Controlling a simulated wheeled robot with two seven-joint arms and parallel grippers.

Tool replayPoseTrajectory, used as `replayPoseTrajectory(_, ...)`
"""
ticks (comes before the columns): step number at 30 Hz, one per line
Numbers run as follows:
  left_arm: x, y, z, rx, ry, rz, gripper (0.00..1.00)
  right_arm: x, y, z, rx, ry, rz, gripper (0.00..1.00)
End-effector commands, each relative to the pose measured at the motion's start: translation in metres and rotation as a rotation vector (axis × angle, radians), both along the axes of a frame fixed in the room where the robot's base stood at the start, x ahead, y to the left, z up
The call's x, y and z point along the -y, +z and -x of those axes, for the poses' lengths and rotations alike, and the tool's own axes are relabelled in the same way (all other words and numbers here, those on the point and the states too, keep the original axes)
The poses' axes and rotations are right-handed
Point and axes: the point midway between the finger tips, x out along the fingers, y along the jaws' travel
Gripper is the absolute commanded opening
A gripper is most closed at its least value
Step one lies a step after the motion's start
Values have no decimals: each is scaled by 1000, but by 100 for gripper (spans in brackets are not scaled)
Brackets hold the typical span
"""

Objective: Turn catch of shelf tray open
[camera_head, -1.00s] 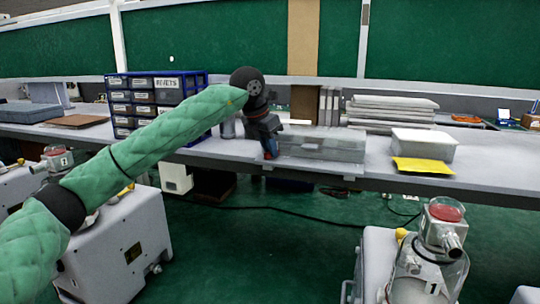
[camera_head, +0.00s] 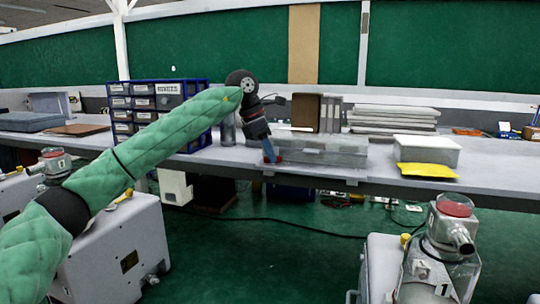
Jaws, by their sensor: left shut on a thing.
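The shelf tray (camera_head: 325,152) is a low, grey, see-through box near the front edge of the long bench, right of centre. My left gripper (camera_head: 270,156) reaches down to the tray's left front corner, its jaws tilted. It is shut on the tray's catch, a small part at that corner; the jaws mostly hide it. Small blue and red parts show at the fingertips, too small to tell apart clearly. My right gripper is out of view.
A blue drawer cabinet (camera_head: 158,98) stands left of the tray, partly behind my arm. A white box (camera_head: 428,148) and yellow sheet (camera_head: 429,171) lie to the right. A canister pump (camera_head: 445,245) stands at front right, and another pump (camera_head: 110,250) is below my arm.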

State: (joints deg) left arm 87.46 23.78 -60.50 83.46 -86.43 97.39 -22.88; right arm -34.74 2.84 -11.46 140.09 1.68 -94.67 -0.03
Motion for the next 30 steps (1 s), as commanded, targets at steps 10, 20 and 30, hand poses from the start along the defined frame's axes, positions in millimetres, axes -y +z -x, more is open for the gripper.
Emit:
replayPoseTrajectory(10, 0, 1, -3, 1, -270, 1, 0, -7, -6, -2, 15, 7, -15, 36)
replayPoseTrajectory(20, 0, 2, -4, 2, -412, 1, 0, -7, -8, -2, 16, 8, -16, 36)
replayPoseTrajectory(30, 0, 2, -4, 2, -444, 0, 0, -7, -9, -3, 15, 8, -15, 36)
